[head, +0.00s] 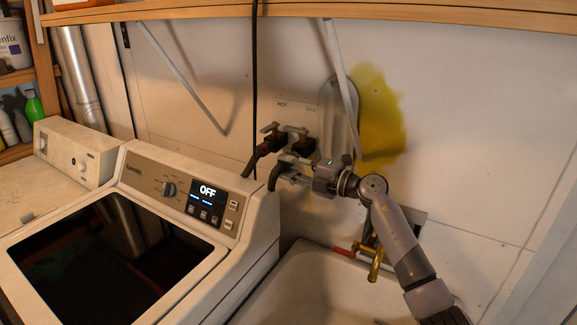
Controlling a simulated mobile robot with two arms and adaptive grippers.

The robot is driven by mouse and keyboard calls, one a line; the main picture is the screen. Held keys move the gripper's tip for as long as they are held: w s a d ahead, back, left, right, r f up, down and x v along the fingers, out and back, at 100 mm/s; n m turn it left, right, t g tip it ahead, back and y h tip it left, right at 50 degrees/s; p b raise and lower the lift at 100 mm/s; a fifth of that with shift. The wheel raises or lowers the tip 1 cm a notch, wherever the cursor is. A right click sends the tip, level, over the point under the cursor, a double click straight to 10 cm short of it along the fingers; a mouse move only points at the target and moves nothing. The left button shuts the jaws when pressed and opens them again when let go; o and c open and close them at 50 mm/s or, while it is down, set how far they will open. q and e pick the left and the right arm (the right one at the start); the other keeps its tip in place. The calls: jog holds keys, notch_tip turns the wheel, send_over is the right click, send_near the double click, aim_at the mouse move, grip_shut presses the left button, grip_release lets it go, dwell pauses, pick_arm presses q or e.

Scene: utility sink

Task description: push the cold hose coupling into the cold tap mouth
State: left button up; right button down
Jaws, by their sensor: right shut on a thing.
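The cold tap (299,137) is on the back wall, right of the hot tap (271,134), below a faint label. My right gripper (287,171) reaches in from the right, just below the cold tap. It is shut on the cold hose coupling, which its fingers mostly hide. The dark cold hose (273,180) bends down to the left from the fingers. The cold tap mouth is small and dark here, and I cannot tell whether the coupling touches it. My left gripper is not in view.
A second dark hose (251,165) with a reddish coupling sits at the hot tap. A washing machine (262,215) stands close at the left. A sink (290,285) with a brass faucet (375,262) lies below my right arm. A dark cable (254,60) hangs beside the taps.

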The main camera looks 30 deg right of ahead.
jog(key=shift+p, duration=0.55)
dwell(1.1)
jog(key=shift+w+d+b, duration=0.3)
jog(key=shift+w+d, duration=0.05)
jog(key=shift+d, duration=0.2)
jog(key=shift+w+d+b, duration=0.3)
jog(key=shift+d, duration=0.2)
jog(key=shift+w+d+r, duration=0.1)
jog(key=shift+w+d, duration=0.05)
jog(key=shift+d, duration=0.2)
jog(key=c, duration=1.2)
grip_release()
jog(key=v, duration=1.1)
jog(key=shift+s+d, duration=0.1)
jog(key=shift+s, duration=0.25)
